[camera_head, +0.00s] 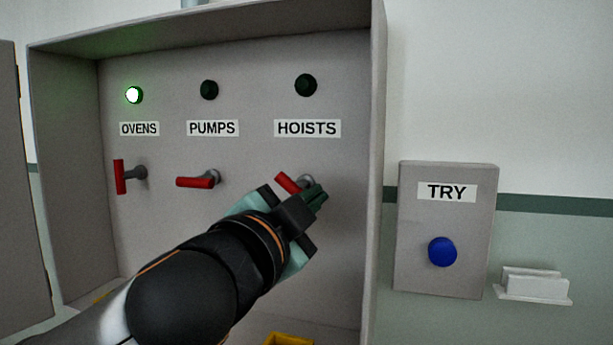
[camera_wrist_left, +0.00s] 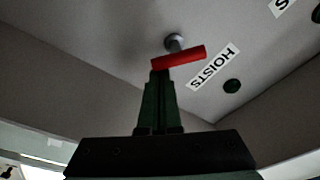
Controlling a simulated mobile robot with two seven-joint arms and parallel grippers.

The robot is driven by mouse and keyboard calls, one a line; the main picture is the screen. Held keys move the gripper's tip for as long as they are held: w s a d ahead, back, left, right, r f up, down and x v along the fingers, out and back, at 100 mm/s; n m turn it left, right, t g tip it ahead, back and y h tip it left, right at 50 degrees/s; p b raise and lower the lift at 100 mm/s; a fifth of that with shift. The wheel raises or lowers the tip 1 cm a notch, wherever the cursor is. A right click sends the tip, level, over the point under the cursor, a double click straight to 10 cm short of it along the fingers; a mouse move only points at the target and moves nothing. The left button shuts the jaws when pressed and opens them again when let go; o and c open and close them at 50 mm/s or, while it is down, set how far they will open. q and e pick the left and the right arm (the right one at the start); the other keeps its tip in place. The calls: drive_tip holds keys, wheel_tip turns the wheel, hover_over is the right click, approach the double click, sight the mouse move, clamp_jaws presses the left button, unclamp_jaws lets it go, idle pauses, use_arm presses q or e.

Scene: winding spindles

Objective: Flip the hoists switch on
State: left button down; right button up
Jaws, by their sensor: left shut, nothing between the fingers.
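The hoists switch (camera_head: 288,183) is a red bar handle on a grey stem, below the HOISTS label (camera_head: 307,128). Its bar lies tilted in the head view, and its right part is hidden behind my gripper. The hoists lamp (camera_head: 305,85) above is dark. My left gripper (camera_head: 318,195) is shut and empty, with its fingertips at the handle. In the left wrist view the fingertips (camera_wrist_left: 160,75) reach the left part of the red handle (camera_wrist_left: 180,57); I cannot tell whether they touch. My right gripper is not in view.
The ovens switch (camera_head: 121,177) stands upright under a lit green lamp (camera_head: 134,95). The pumps switch (camera_head: 196,182) lies level under a dark lamp (camera_head: 209,90). The cabinet's side wall (camera_head: 377,150) stands close right of my gripper. A TRY box (camera_head: 446,225) with a blue button is beyond it.

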use_arm(q)
drive_tip(key=shift+w+a+f+m+g+p, duration=0.15)
drive_tip(key=shift+m+p, duration=0.25)
drive_tip(key=shift+m, duration=0.55)
drive_tip(key=shift+s+f+m+g+p, duration=0.1)
drive_tip(key=shift+f+m+p, duration=0.25)
drive_tip(key=shift+m, duration=0.55)
drive_tip(key=shift+w+a+f+m+g+p, duration=0.15)
drive_tip(key=shift+m+p, duration=0.25)
drive_tip(key=shift+m, duration=0.55)
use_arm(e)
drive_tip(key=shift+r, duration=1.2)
use_arm(q)
drive_tip(key=shift+a+f, duration=0.15)
drive_tip(key=shift+f, duration=0.05)
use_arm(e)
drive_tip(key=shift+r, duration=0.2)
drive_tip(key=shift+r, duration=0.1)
